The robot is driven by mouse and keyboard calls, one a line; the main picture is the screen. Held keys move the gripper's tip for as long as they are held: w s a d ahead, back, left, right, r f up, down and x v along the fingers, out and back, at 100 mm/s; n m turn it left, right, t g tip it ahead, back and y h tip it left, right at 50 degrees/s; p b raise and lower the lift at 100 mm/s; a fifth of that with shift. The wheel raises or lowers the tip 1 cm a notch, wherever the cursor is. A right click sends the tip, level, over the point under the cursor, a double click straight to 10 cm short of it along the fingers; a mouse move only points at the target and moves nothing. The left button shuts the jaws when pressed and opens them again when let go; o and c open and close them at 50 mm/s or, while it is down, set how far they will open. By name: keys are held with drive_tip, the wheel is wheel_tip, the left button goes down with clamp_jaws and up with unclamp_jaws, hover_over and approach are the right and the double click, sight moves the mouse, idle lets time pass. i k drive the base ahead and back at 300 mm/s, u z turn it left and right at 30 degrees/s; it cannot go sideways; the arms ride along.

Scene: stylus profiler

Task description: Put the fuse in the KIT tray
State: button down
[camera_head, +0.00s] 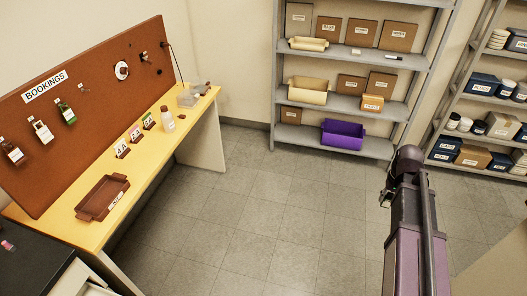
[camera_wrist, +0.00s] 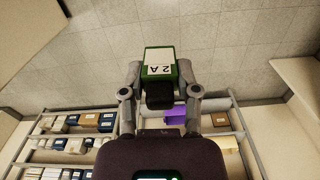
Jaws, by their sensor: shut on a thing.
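In the wrist view my gripper (camera_wrist: 160,82) is shut on a green block with a white face marked 2A (camera_wrist: 158,60), which I take to be the fuse. A finger grips it on each side. In the head view my gripper (camera_head: 386,198) is at the right, above open floor and far from the desk; the fuse is hardly visible there. A brown tray (camera_head: 91,208) with a small white label, too small to read surely, lies on the yellow desk at the left. It looks empty and is the likely KIT tray.
On the yellow desk (camera_head: 150,165) stand small marked cards (camera_head: 135,132), a white bottle (camera_head: 167,122) and a grey item (camera_head: 190,96). A brown BOOKINGS board (camera_head: 95,100) rises behind. Shelves (camera_head: 345,105) with boxes and a purple bin (camera_head: 343,134) stand at the back. The middle floor is clear.

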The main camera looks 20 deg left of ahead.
sight(112, 190)
drive_tip(key=i, duration=0.35)
drive_tip(key=u, duration=0.15)
drive_tip(key=k, duration=0.1)
drive_tip(key=u, duration=2.25)
drive_tip(key=i, duration=0.9)
